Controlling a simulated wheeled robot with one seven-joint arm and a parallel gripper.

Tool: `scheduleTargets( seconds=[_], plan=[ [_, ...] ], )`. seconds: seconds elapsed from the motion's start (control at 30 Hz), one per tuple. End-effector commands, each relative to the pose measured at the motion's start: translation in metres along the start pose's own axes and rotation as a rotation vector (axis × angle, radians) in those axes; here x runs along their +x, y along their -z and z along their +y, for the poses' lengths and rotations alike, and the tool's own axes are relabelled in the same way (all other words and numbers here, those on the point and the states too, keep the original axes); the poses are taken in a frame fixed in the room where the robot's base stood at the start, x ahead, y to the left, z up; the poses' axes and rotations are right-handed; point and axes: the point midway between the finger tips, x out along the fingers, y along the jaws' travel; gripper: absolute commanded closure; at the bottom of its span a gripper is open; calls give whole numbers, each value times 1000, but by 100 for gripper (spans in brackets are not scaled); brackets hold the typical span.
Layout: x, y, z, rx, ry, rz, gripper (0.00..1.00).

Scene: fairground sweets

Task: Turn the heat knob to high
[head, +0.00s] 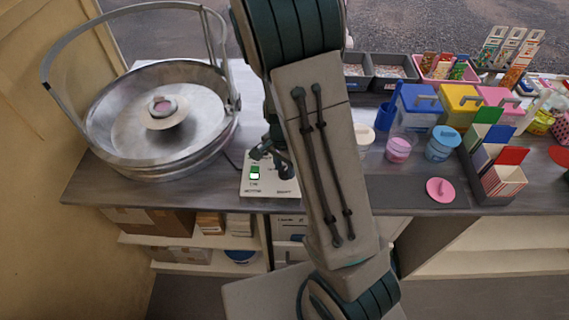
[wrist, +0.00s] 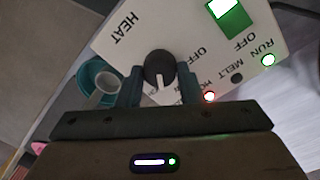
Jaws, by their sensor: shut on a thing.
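The heat knob (wrist: 158,66) is a dark round knob with a white pointer line, on a pale control box (wrist: 125,45) near the printed word HEAT. In the wrist view my gripper (wrist: 160,76) has one finger on each side of the knob and is shut on it. The pointer line faces down the picture, toward my gripper's palm. In the head view my gripper (head: 282,168) is over the right part of the control box (head: 256,188), and it and my arm hide the knob there. Any marking for high cannot be read.
The metal floss pan (head: 110,130) stands left.

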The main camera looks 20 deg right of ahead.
Motion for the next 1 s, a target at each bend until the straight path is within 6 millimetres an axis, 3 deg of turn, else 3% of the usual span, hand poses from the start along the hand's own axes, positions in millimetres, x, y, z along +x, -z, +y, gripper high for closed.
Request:
scheduleTargets(
  seconds=[0.5,1.0],
  plan=[
    [-2,0,0,368,0,-18,90],
    [0,1,0,458,2,-22,90]
  ],
)
